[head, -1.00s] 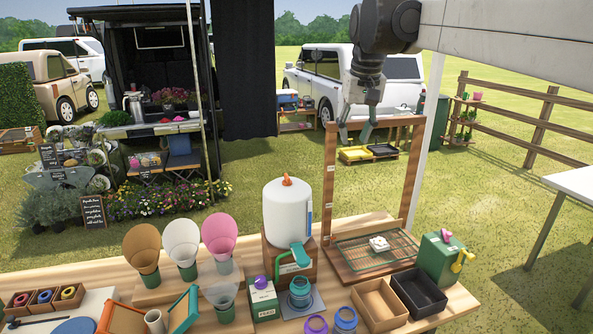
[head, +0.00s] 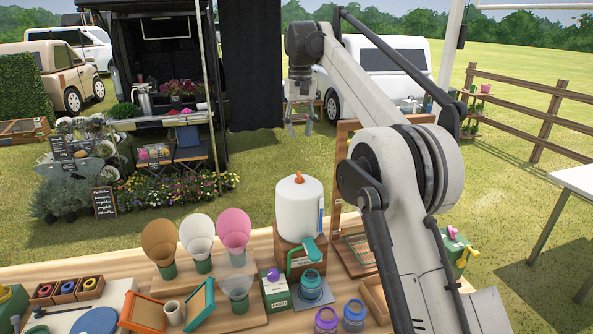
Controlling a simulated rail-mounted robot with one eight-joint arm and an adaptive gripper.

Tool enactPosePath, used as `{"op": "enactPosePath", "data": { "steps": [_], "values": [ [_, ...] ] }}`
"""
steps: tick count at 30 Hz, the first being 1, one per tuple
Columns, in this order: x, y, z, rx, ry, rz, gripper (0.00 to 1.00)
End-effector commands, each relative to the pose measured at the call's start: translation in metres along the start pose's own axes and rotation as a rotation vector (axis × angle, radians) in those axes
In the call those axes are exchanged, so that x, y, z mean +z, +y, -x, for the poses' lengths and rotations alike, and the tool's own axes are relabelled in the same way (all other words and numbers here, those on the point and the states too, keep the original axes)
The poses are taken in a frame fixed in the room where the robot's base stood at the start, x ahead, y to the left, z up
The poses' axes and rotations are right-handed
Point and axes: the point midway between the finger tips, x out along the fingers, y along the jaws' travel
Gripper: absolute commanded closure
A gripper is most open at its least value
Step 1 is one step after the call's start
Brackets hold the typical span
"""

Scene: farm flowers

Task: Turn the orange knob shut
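The orange knob (head: 299,177) sits on top of a white tank (head: 299,208) that stands on a wooden block (head: 285,250) on the table. A green tap or handle (head: 301,258) is at the tank's front, above a teal jar (head: 311,282). My gripper (head: 300,126) hangs pointing down, fingers apart and empty. In the picture it is above the knob, with a clear gap between them; how far behind or in front of it I cannot tell.
Brown, white and pink cones (head: 233,230) stand left of the tank. A wooden frame (head: 342,140) stands to the right, partly hidden behind my arm. A green box (head: 274,292) and purple and blue jars (head: 353,314) are at the front.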

Motion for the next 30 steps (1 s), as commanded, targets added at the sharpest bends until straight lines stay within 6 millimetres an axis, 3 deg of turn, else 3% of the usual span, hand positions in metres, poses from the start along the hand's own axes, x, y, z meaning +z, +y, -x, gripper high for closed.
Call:
{"op": "enactPosePath", "data": {
  "steps": [8,30],
  "values": [
    [-0.001,-0.001,-0.02,0.0,-0.002,0.001,0.73],
    [0.0,0.0,-0.128,0.0,-0.001,0.0,0.73]
  ]
}}
